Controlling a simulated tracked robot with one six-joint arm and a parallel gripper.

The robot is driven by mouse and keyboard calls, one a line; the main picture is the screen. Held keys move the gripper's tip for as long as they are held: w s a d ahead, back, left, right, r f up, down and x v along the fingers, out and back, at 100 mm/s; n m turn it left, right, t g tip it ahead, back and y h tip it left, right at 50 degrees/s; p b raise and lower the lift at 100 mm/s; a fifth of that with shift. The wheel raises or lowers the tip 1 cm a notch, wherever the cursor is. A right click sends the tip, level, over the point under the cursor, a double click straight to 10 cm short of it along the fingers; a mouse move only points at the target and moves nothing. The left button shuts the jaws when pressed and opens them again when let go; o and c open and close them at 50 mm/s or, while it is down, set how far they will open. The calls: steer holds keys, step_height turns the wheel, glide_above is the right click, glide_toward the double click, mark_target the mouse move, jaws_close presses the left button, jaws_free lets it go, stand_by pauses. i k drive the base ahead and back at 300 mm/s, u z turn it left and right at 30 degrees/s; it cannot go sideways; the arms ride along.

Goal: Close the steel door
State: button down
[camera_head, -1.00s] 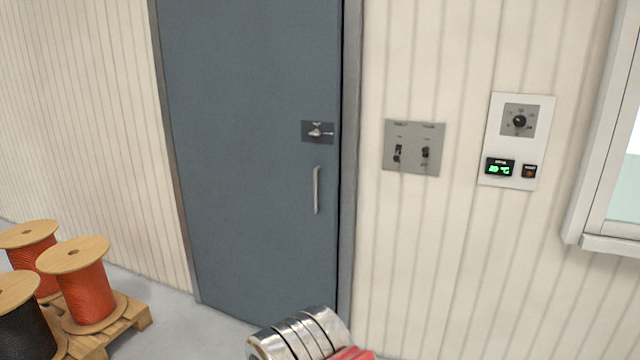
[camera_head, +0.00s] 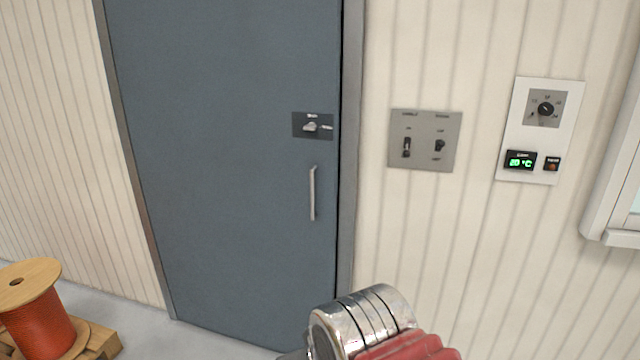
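The blue-grey steel door (camera_head: 225,180) stands in its frame in the white ribbed wall. A dark gap shows along its right edge, and I cannot tell whether it is fully shut. A vertical bar handle (camera_head: 312,193) and a latch plate with a small lever (camera_head: 311,126) sit near that right edge. A chrome and red part of my arm shows at the bottom, in front of the wall and the door's lower right corner. My gripper's fingers are not in view.
A switch panel (camera_head: 424,140) and a thermostat panel (camera_head: 540,130) are on the wall right of the door. A window frame (camera_head: 612,185) is at the far right. An orange cable reel (camera_head: 38,318) stands on a wooden pallet (camera_head: 103,343) at lower left. Grey floor (camera_head: 135,320) lies between pallet and door.

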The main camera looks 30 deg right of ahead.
mark_target(219, 97)
steer(key=u, duration=0.05)
steer(key=i, duration=0.85)
steer(key=u, duration=0.35)
